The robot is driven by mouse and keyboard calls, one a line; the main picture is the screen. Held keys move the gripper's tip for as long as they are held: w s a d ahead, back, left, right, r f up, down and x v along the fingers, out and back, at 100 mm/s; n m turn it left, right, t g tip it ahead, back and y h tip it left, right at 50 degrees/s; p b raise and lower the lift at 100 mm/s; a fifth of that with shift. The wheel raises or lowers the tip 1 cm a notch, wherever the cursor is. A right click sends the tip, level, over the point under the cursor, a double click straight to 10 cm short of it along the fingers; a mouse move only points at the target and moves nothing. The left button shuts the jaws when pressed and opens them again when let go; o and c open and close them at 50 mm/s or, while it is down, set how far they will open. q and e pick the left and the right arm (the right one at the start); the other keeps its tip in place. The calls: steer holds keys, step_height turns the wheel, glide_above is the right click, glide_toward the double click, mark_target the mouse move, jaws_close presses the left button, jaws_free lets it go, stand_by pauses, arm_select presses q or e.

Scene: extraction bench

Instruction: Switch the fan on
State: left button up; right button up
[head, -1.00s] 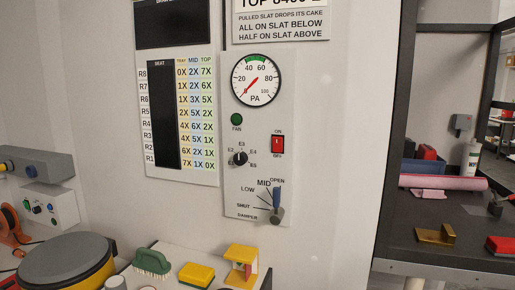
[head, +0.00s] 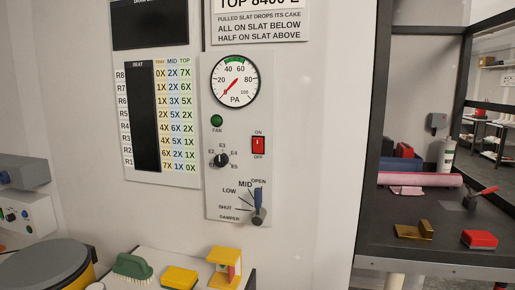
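The fan control panel (head: 236,205) is on the wall in the middle of the head view. Its red rocker switch (head: 258,146) sits between the labels ON above and OFF below; I cannot tell which side is pressed. The green FAN lamp (head: 216,121) looks dark. The PA gauge (head: 235,82) has its red needle pointing to the lower left, near zero. The black selector knob (head: 221,160) sits among the E labels. Neither of my grippers is in view.
A seat chart (head: 163,120) hangs left of the panel. Below are a green brush (head: 132,267), a yellow sponge (head: 179,277) and a yellow stand (head: 225,266). A dark shelf bench at right holds a pink roll (head: 420,180) and a red block (head: 479,239). The space before the panel is clear.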

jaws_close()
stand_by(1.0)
